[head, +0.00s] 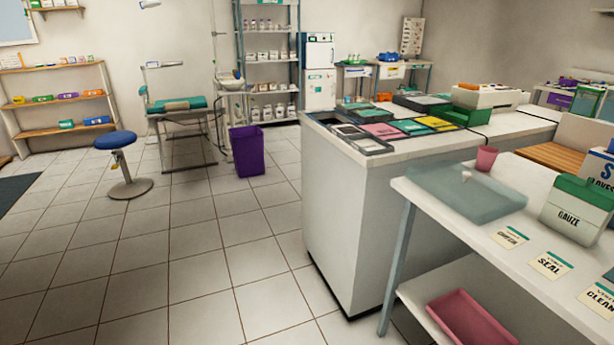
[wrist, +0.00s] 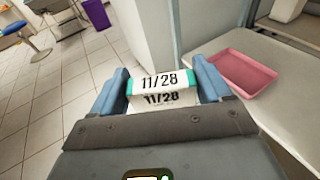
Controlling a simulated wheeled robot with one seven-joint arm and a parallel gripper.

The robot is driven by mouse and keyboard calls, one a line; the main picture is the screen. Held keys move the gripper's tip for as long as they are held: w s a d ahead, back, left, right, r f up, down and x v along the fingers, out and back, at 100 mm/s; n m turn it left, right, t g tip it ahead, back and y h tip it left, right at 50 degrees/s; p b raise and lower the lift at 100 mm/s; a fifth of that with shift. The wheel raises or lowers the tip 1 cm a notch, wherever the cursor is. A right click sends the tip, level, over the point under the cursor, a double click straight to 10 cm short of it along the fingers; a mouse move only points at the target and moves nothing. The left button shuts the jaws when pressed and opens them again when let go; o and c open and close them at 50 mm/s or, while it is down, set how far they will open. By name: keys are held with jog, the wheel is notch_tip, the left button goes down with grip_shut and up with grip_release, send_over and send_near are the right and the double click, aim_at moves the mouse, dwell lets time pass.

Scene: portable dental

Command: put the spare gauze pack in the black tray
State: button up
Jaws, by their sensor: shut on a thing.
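My gripper (wrist: 163,84) is shut on a small white pack with teal ends (wrist: 153,84), marked "11/28", in the wrist view. The pack sits between the two blue-grey fingers; I cannot read the word gauze on it. My gripper does not show in the head view. A black tray (head: 368,149) with divided compartments lies on the near end of the white counter in the head view. Pink, yellow, teal and pale flat items lie in or beside it; I cannot tell exactly where its edges end.
A white bench (head: 440,205) at the right bears a translucent teal tray (head: 465,190), a pink cup (head: 486,159), a gauze box (head: 575,212) and label cards. A pink tray (head: 470,318) lies on its lower shelf. A purple bin (head: 247,151) and blue stool (head: 116,140) stand on open floor.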

jog(key=shift+s+a+r+n+y+p, duration=0.1)
jog(key=shift+s+a+n+y+p, duration=0.1)
jog(key=shift+s+p, duration=0.35)
jog(key=shift+s+a+r+n+y+p, duration=0.1)
jog(key=shift+s+y+p, duration=0.1)
jog(key=shift+p, duration=0.55)
jog(key=shift+s+a+p, duration=0.1)
jog(key=shift+s+p, duration=0.1)
jog(key=shift+p, duration=0.25)
jog(key=shift+s+a+r+n+y+p, duration=0.1)
jog(key=shift+s+a+n+y+p, duration=0.25)
jog(key=shift+p, duration=0.2)
jog(key=shift+d, duration=0.1)
